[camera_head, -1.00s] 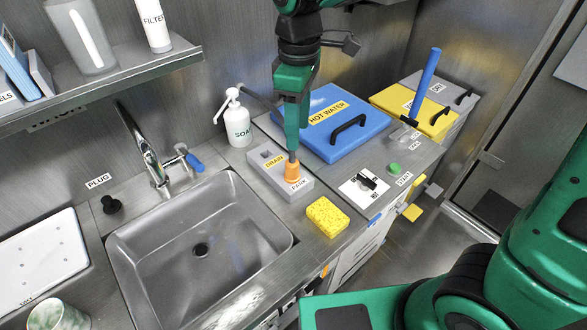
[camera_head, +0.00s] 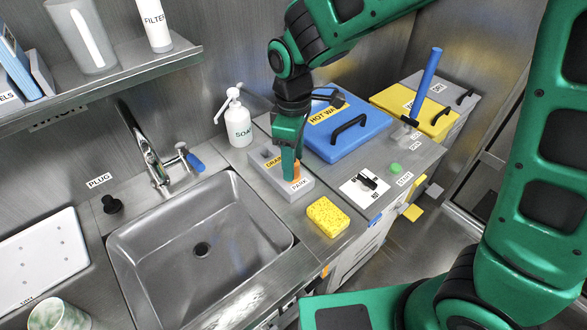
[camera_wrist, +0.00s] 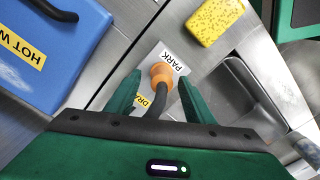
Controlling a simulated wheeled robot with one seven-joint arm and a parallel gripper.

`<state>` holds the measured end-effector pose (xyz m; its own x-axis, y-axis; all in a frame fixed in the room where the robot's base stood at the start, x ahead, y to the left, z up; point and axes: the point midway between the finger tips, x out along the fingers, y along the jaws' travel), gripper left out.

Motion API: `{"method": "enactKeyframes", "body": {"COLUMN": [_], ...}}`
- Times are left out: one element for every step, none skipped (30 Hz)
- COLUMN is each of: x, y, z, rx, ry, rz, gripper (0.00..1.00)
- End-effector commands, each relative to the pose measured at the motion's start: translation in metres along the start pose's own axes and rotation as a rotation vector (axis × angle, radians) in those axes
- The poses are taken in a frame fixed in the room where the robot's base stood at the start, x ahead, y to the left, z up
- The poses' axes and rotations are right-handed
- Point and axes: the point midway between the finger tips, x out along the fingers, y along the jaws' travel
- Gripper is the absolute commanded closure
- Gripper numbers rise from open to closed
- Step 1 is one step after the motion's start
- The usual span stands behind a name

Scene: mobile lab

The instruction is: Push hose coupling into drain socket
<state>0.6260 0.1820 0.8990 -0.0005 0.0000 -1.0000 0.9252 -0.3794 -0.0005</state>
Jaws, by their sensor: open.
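The orange hose coupling (camera_head: 297,170) stands at the PARK end of a grey block (camera_head: 262,178) right of the sink. It also shows in the wrist view (camera_wrist: 162,72), with a dark hose (camera_wrist: 187,103) curving back from it toward my gripper. The drain socket (camera_head: 267,153) is at the block's other end, by the DRAIN label; the wrist view hides most of that end. My gripper (camera_head: 292,174) is low over the block and open. In the wrist view its fingers (camera_wrist: 160,80) are on either side of the coupling, with visible gaps; the head view shows the coupling partly hidden behind a finger.
A yellow sponge (camera_head: 327,217) lies close in front of the block. The sink (camera_head: 190,245) is to the left. A soap bottle (camera_head: 238,122) stands behind, and a blue HOT WATER lid (camera_head: 345,140) with a black handle is to the right. A switch plate (camera_head: 362,188) is also nearby.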

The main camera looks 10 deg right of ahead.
Motion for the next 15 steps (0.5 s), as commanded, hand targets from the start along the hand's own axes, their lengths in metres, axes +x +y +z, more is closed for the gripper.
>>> {"method": "enactKeyframes", "body": {"x": [0.0022, 0.0028, 0.0031, 0.0030, 0.0030, 0.0029, 0.0028, 0.0028, 0.0028, 0.0027, 0.0027, 0.0027, 0.0027, 0.0027, 0.0026], "y": [-0.0001, -0.0001, -0.0001, -0.0001, -0.0001, -0.0001, -0.0001, -0.0002, -0.0002, -0.0002, -0.0002, -0.0002, -0.0002, -0.0002, -0.0002], "z": [0.0000, -0.0001, -0.0001, -0.0001, -0.0001, -0.0001, -0.0001, -0.0001, -0.0001, -0.0001, -0.0001, -0.0001, 0.0000, -0.0001, 0.0000], "rx": [0.000, 0.000, 0.000, 0.000, 0.000, 0.000, 0.000, 0.000, -0.001, -0.001, -0.001, -0.001, -0.001, -0.001, -0.001], "ry": [0.000, 0.000, 0.000, 0.000, 0.000, 0.000, 0.000, 0.000, 0.000, 0.000, 0.000, 0.000, 0.000, 0.000, 0.000], "rz": [0.000, 0.000, 0.000, 0.000, 0.000, 0.000, 0.000, 0.000, 0.000, 0.000, 0.000, 0.000, 0.000, 0.000, 0.000], "gripper": [0.52, 0.52, 0.52, 0.52, 0.52, 0.52, 0.52, 0.54, 0.64, 0.71, 0.78, 0.88, 0.95, 0.98, 0.98]}}
